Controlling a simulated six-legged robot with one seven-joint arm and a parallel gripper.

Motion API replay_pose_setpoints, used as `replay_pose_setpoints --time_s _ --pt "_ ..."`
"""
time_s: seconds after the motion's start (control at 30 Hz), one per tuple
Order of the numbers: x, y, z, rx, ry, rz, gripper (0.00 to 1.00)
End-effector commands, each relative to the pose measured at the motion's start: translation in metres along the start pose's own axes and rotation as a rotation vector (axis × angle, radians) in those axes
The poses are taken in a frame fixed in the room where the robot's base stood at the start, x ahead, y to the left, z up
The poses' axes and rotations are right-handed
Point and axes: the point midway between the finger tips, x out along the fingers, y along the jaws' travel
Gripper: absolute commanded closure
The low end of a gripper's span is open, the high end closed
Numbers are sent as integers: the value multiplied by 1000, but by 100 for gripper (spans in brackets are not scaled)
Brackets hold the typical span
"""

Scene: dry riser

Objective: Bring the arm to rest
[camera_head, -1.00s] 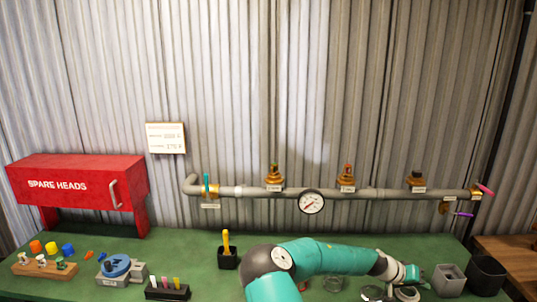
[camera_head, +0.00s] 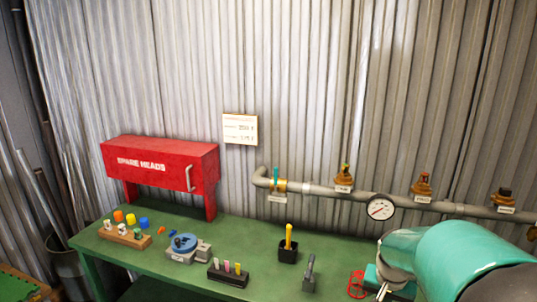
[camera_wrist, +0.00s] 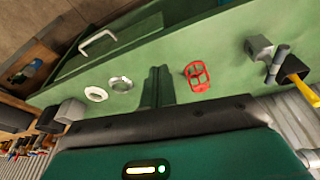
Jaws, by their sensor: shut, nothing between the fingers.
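My arm (camera_head: 455,262) is at the lower right of the head view, bent over the bench. In the wrist view, the two dark green fingers of my gripper (camera_wrist: 157,76) lie side by side, shut, with nothing between them. They are over the green bench (camera_wrist: 225,62), beside a red handwheel (camera_wrist: 197,76) and apart from it. The head view shows the handwheel (camera_head: 356,284) left of my arm; my fingers cannot be made out there.
A red cabinet (camera_head: 160,162), blue vise (camera_head: 183,244), marker block (camera_head: 228,275) and yellow-handled tool (camera_head: 289,238) stand on the bench. A pipe with a gauge (camera_head: 380,208) runs along the wall. Two pale rings (camera_wrist: 108,89) and a grey cup (camera_wrist: 70,110) lie left of my fingers.

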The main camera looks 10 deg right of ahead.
Motion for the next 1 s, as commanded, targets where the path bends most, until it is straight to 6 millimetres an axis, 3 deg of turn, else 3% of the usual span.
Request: replay_pose_setpoints --time_s 0.03,0.2,0.5,0.7,0.83,1.0 --pt "-17 -12 10 -35 12 -40 100" --pt "-68 -47 49 -172 51 -143 100" --pt "-143 -79 132 -436 158 -249 100" --pt "-168 -84 178 -575 228 -262 100" --pt "-173 -84 190 -612 247 -260 100" --pt "-174 -84 192 -617 248 -259 100"
